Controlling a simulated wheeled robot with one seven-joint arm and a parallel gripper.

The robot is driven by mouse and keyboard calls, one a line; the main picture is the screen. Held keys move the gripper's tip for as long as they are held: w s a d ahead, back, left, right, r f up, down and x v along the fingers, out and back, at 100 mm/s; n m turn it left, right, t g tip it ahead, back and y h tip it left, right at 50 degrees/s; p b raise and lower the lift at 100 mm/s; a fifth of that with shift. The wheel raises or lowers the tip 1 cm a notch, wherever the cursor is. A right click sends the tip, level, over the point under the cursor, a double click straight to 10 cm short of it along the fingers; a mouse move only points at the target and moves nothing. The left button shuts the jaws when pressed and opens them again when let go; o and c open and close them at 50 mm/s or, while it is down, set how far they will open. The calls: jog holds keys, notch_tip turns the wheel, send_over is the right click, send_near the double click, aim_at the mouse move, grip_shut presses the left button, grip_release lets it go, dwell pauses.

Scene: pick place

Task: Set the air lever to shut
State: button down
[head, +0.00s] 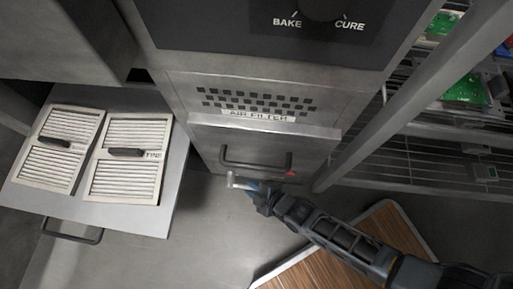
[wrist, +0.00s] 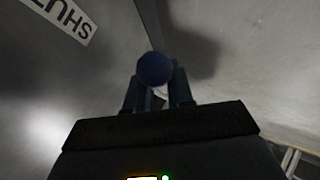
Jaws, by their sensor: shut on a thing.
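A white label with "SHUT" (wrist: 62,16) is at the upper left of the wrist view, apart from the knob. The lever bar is mostly hidden behind the knob in the wrist view.
The air filter door has a dark handle (head: 257,164) just above the lever, with a red mark (head: 291,173) at its right. A pull-out shelf (head: 115,218) with two slatted filters (head: 127,165) is on the left. A wood-topped surface (head: 378,225) lies below my arm; wire racks stand right.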

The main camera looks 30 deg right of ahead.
jog(key=shift+d+f, duration=0.5)
jog(key=shift+d, duration=0.05)
jog(key=c, duration=1.3)
grip_release()
jog(key=shift+o, duration=1)
jog(key=shift+a+r, duration=0.1)
jog(key=shift+s+r, duration=0.15)
jog(key=shift+r, duration=0.1)
jog(key=p+v, duration=0.3)
jog(key=v, duration=0.4)
jog(key=shift+s, duration=0.2)
